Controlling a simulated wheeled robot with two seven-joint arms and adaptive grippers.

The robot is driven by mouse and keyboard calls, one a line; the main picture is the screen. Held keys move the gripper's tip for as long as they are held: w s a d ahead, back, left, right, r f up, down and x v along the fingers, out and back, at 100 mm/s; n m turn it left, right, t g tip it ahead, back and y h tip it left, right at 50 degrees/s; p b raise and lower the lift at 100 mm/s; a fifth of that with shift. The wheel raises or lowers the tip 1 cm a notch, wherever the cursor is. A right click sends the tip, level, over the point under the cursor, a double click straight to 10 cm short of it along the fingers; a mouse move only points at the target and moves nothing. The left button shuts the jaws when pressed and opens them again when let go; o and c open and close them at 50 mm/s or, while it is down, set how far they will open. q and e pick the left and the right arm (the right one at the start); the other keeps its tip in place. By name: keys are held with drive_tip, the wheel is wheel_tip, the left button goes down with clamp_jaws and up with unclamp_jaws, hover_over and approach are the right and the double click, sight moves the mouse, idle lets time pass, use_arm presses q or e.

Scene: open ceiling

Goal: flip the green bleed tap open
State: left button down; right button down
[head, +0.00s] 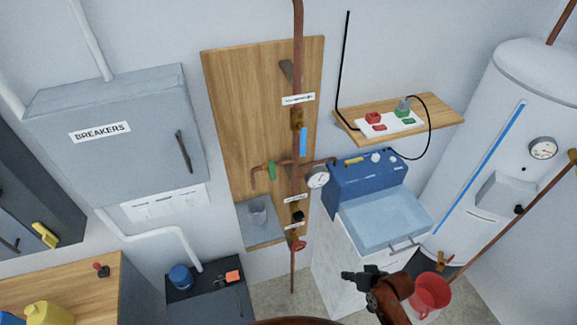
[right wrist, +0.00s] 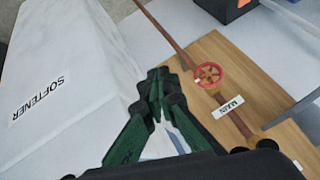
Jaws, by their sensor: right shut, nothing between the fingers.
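The green bleed tap (head: 272,170) is a small green handle on a thin copper branch pipe, left of the main vertical pipe on the wooden board. It looks roughly upright in the head view. My right gripper (head: 358,279) is low and to the right of it, well apart, in front of the white softener cabinet. In the right wrist view its dark green fingers (right wrist: 160,88) are closed together with nothing between them. The green tap does not show in the wrist view. My left gripper is not in view.
The copper pipe also carries a blue handle (head: 303,142), a gauge (head: 317,180) and a red wheel (head: 298,246), seen near the MAIN label (right wrist: 227,107). The softener (head: 372,185) and red bucket (head: 430,292) are to the right.

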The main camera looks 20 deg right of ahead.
drive_tip(key=w+a+r+m+t+y, duration=0.1)
drive_tip(key=w+a+r+m+y, duration=0.1)
drive_tip(key=r, duration=1.2)
drive_tip(key=w+a+r+m+t+y, duration=0.1)
drive_tip(key=w+r+y, duration=0.4)
drive_tip(key=r, duration=0.9)
drive_tip(key=w+a+r+m+t+y, duration=0.2)
drive_tip(key=w+r, duration=0.5)
drive_tip(key=r, duration=0.7)
drive_tip(key=shift+a+m+t+y+p, duration=0.4)
drive_tip(key=shift+m+t+y, duration=0.3)
drive_tip(key=shift+m, duration=0.1)
drive_tip(key=p, duration=0.8)
approach(271, 168)
drive_tip(key=w+a, duration=0.3)
drive_tip(key=w, duration=0.2)
drive_tip(key=shift+w+f, duration=0.2)
drive_tip(key=shift+w, duration=0.1)
drive_tip(key=shift+w+r, duration=0.1)
drive_tip(key=shift+r, duration=0.05)
